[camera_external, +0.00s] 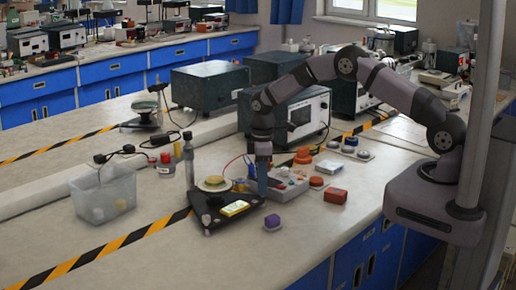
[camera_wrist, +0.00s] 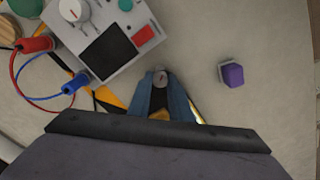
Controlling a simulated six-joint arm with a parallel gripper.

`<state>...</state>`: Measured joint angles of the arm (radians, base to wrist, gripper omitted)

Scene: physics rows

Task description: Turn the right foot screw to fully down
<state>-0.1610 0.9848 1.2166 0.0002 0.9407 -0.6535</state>
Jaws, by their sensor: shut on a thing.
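A black levelling base (camera_external: 222,222) stands on the bench in the outside view, with a round dish and a yellow-framed rectangular piece on it. My gripper (camera_external: 263,192) points straight down at the base's right corner. In the wrist view the blue fingers of my gripper (camera_wrist: 160,84) close in around the right foot screw (camera_wrist: 160,76), a small grey round knob with a dark reddish mark. The gripper is shut on this screw. The screw is hidden behind the fingers in the outside view. Most of the base is hidden by my gripper body in the wrist view.
A grey meter box (camera_wrist: 108,45) with a dial, red and blue plugs and cables lies close by. A purple-topped cube (camera_external: 273,222) sits to the right of the base. A dark bottle (camera_external: 188,160) and a clear bin (camera_external: 103,192) stand left. The front bench is clear.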

